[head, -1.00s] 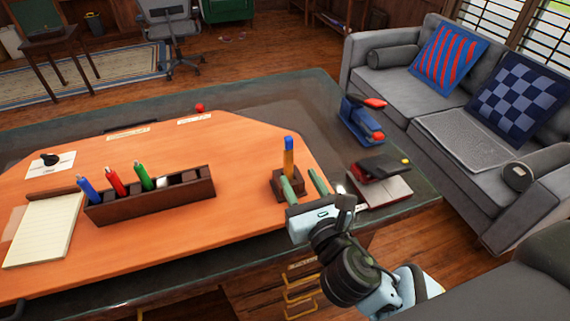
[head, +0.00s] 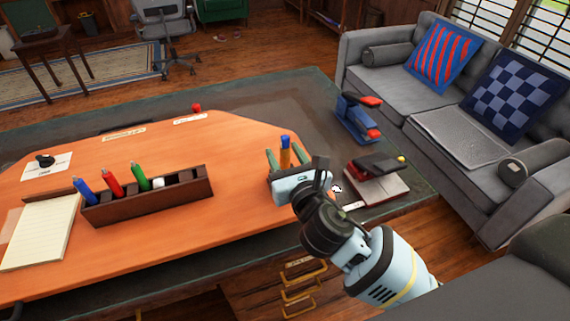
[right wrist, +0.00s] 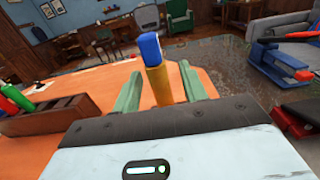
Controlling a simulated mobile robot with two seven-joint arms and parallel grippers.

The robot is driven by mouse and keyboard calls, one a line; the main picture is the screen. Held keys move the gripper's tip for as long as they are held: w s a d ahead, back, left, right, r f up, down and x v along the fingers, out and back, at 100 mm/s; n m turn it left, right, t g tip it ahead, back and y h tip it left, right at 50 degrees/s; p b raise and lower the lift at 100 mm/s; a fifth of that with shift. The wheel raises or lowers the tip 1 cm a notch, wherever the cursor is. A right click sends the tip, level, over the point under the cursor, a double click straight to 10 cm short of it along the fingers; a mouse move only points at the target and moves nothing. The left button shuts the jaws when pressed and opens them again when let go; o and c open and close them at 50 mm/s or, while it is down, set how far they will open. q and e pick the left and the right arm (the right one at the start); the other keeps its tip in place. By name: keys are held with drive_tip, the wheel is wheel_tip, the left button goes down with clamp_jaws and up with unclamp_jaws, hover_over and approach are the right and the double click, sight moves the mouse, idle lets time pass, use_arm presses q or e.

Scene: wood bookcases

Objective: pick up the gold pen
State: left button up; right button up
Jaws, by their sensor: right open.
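The gold pen (head: 285,155), with a blue top, stands upright near the right end of the orange desk top. Its small wooden holder, visible a second ago, is hidden behind my gripper now. My right gripper (head: 286,157) is open, with one green finger on each side of the pen. In the right wrist view the pen (right wrist: 160,77) stands between the two green fingers of the gripper (right wrist: 163,85), with a gap visible on both sides. My left gripper is not in view.
A wooden organizer (head: 150,200) with blue, red and green pens stands to the left. A notepad (head: 40,232) lies at the far left.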

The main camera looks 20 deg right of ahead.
drive_tip(key=shift+w, duration=0.1)
drive_tip(key=shift+c, duration=0.2)
clamp_jaws()
